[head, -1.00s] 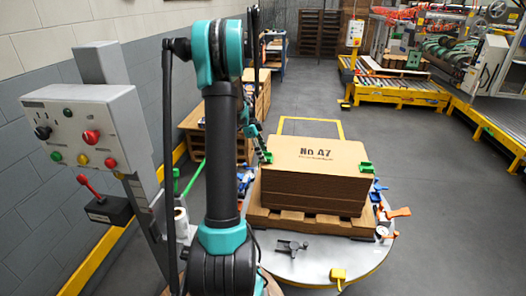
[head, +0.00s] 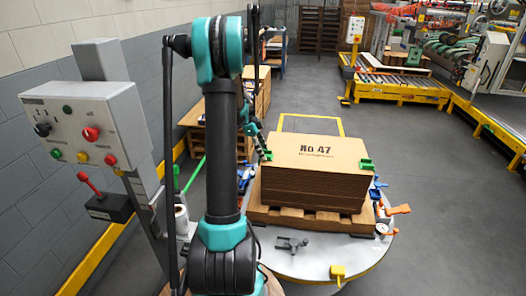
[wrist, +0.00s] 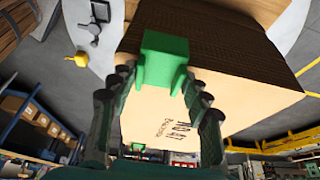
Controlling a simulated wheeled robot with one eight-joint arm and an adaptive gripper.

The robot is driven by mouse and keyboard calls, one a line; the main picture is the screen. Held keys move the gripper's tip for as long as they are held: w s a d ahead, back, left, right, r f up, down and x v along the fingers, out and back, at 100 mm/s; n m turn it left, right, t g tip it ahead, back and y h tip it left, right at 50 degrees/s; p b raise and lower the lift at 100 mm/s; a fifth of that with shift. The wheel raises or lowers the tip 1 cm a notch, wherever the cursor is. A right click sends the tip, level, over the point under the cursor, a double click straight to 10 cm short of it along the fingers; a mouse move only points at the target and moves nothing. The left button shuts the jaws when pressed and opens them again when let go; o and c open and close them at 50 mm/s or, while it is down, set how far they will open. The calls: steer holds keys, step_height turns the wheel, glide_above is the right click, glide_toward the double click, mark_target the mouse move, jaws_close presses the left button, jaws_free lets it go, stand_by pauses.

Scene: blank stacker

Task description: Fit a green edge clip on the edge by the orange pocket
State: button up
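The green edge clip (wrist: 165,58) is between the fingertips of my gripper (wrist: 160,85) in the wrist view, with both fingers against its sides. In the head view this clip (head: 267,155) shows at the left edge of the top of the cardboard stack (head: 310,186). I cannot tell whether it grips the sheets or only hovers by them. Another green clip (head: 367,164) sits on the stack's right edge. An orange part (head: 398,209), perhaps the orange pocket, sticks out at the right of the round table. My arm hides part of the left side.
The stack stands on a wooden pallet (head: 298,217) on the round grey table (head: 320,259). A grey clamp (head: 291,244) and a yellow part (head: 338,272) are at its near side. Blue parts stand at the right. A control box (head: 85,125) is at the left.

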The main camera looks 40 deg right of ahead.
steer(key=o, duration=0.5)
steer(key=shift+c, duration=0.2)
steer(key=shift+r, duration=0.1)
